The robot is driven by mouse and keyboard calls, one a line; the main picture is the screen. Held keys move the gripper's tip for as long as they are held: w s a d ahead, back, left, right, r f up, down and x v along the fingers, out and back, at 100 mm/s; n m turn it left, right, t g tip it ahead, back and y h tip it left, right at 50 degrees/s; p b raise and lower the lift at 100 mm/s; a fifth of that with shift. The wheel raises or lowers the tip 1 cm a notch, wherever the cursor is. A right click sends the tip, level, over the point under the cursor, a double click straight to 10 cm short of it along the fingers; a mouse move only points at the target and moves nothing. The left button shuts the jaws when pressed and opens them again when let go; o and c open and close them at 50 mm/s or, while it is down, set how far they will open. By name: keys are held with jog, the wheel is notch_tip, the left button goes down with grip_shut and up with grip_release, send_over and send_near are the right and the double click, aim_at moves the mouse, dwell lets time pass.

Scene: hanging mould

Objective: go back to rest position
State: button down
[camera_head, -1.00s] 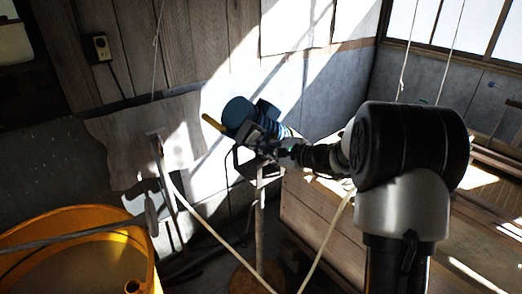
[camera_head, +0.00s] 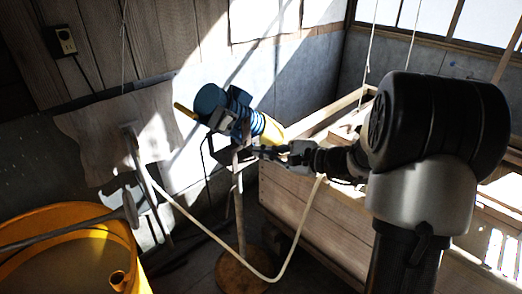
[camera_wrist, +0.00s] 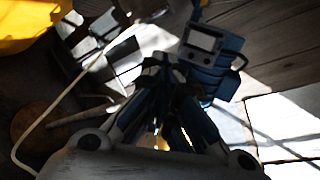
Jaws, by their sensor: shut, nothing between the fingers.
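My gripper (camera_head: 262,151) is near the middle of the head view, at the end of my arm. It is shut with nothing held. In the wrist view my gripper's dark fingers (camera_wrist: 165,68) come together in shadow. Just behind and left of it in the head view is a blue machine (camera_head: 211,101) with a yellow handle and a coiled blue part, on a thin stand. The machine's blue box with a small display also shows in the wrist view (camera_wrist: 205,42). I cannot tell whether the fingers touch the machine.
A yellow tub (camera_head: 62,222) with a long-handled tool across it stands at lower left. A pale hose (camera_head: 210,236) loops down in front. A large wooden box (camera_head: 312,215) stands beside and behind my arm. Thin cords (camera_head: 371,45) hang at upper right.

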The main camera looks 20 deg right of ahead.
dwell(0.3)
jog(key=s+a+r+n+g+h, duration=0.1)
jog(key=s+a+r+n+g, duration=0.1)
jog(key=s+a+n+g, duration=1.15)
jog(key=s+d+n+t+h, duration=0.1)
jog(key=s+n+t+h, duration=0.2)
jog(key=s, duration=0.6)
jog(key=s+d+n+t+h, duration=0.2)
jog(key=s+h, duration=0.3)
jog(key=s, duration=0.5)
jog(key=shift+d+f+n+t, duration=0.35)
jog(key=shift+n+t, duration=0.1)
jog(key=shift+t, duration=0.1)
